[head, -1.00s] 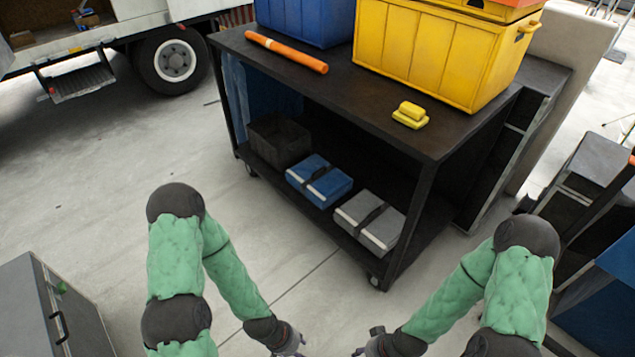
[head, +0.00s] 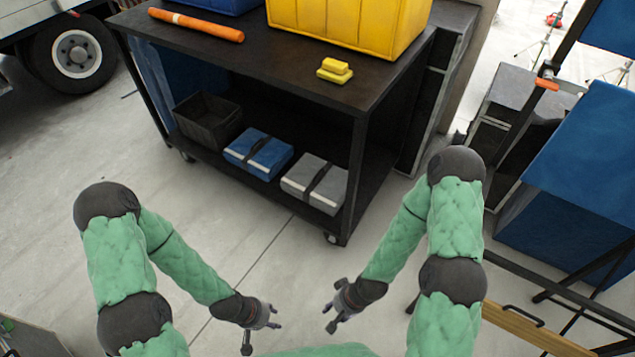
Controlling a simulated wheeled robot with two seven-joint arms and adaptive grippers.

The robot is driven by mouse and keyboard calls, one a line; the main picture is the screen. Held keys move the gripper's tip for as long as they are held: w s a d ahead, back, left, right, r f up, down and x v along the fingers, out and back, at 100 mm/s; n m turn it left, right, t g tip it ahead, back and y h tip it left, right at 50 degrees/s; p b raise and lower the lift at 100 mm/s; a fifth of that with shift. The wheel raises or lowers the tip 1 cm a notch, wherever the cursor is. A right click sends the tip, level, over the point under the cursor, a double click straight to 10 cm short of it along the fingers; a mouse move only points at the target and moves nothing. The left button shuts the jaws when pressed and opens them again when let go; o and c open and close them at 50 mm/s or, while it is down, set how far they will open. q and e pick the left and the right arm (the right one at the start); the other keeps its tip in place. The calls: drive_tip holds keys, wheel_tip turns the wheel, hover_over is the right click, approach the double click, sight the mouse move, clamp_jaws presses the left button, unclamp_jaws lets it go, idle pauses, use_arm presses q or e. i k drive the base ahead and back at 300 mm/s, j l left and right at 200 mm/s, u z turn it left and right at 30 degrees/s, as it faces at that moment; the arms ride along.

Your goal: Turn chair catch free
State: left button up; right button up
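No chair is clearly recognizable in the head view. A small orange piece (head: 547,84) sits on a dark slanted post at the upper right, beside blue panels (head: 578,150). I cannot tell whether it is the chair catch. My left gripper (head: 260,336) is low in the middle, fingers apart and empty. My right gripper (head: 331,317) is a little to its right, also with fingers apart and empty. Both are over the floor, in front of the black cart and apart from it, and neither touches any object.
A black cart (head: 300,85) stands ahead, carrying a yellow bin (head: 350,22), an orange roll (head: 195,24) and yellow blocks (head: 335,70). Cases lie on its lower shelf. Dark rails and a wooden board (head: 535,332) are at the lower right. The floor (head: 250,235) between is clear.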

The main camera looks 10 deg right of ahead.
sight(549, 81)
drive_tip(key=z, duration=1.65)
